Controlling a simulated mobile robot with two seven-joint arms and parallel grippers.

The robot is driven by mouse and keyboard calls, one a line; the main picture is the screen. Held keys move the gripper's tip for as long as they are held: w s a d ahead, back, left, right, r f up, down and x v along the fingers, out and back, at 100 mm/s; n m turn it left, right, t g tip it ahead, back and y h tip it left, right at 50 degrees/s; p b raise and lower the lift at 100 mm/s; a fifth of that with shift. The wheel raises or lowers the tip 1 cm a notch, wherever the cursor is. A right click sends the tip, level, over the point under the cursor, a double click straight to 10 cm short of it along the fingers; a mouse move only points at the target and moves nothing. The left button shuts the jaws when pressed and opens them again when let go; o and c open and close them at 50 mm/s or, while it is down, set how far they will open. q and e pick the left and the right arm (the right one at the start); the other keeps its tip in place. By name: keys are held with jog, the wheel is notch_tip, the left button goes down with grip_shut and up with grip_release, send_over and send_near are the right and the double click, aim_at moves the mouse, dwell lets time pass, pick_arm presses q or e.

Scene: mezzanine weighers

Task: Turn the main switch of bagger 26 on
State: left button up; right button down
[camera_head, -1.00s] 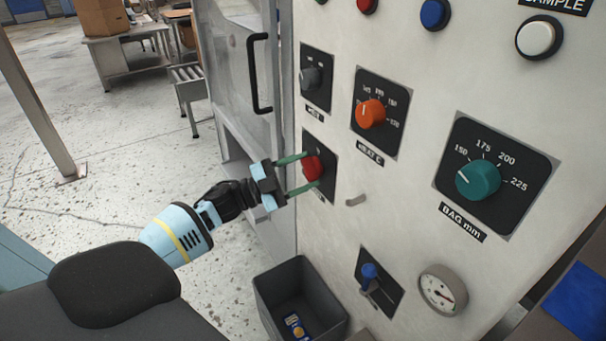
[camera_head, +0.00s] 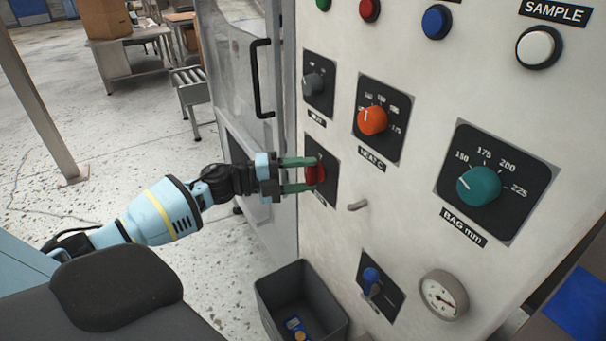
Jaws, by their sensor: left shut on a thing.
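The red rotary switch (camera_head: 318,172) sits on a dark plate (camera_head: 329,192) low on the left part of the pale control panel. My left gripper (camera_head: 303,175) comes in from the left, its two green fingers above and below the red knob, shut on it. The fingers and the knob hide part of the plate's markings, so I cannot read the switch's position. My right gripper is not in view.
An orange HEAT C knob (camera_head: 372,121), a grey knob (camera_head: 312,84) and a teal BAG mm knob (camera_head: 479,186) surround the switch. A small peg (camera_head: 358,205) sticks out to its lower right. A black door handle (camera_head: 262,78) stands to the left. A grey bin (camera_head: 274,297) is below.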

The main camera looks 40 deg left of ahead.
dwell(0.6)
pick_arm(q)
jog(key=o, duration=1)
jog(key=shift+b+v, duration=0.5)
jog(key=shift+v, duration=3.4)
jog(key=shift+d, duration=0.1)
